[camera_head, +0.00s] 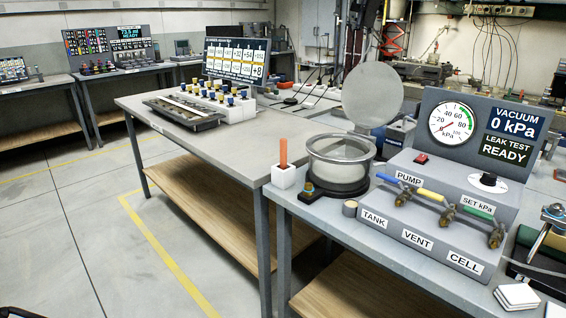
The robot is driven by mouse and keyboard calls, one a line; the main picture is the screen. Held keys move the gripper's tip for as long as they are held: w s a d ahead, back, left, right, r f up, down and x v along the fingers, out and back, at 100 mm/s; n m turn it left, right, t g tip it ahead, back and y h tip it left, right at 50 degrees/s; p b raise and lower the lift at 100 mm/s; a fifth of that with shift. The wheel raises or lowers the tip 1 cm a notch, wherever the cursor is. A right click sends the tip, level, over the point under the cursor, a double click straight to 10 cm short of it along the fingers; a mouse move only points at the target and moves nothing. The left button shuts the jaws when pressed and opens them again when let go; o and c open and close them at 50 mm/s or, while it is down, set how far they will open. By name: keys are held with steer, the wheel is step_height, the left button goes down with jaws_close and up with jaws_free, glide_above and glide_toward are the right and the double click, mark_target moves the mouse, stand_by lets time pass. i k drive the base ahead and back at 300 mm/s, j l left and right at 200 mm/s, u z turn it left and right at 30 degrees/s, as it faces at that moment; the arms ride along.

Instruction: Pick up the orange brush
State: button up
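An orange upright stick (283,152), which looks like the orange brush, stands in a small white block (284,177) near the front left corner of the grey bench (320,213). Its lower end is hidden in the block, and no bristles show. My gripper is not in view. A dark piece at the bottom left edge is too cut off to identify.
Right of the brush is a round glass vessel (340,158) with a raised round lid (373,94). A vacuum panel (480,135) with valves (448,216) stands further right. White pads (517,297) lie at the front right. Open floor (75,235) is at left.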

mark_target(283, 142)
steer(key=i+l+u, duration=0.25)
steer(key=l, duration=0.35)
steer(key=i+l+u, duration=0.15)
steer(key=i+l, duration=0.1)
steer(key=i, duration=0.4)
steer(key=i+l, duration=0.1)
steer(key=i, duration=0.4)
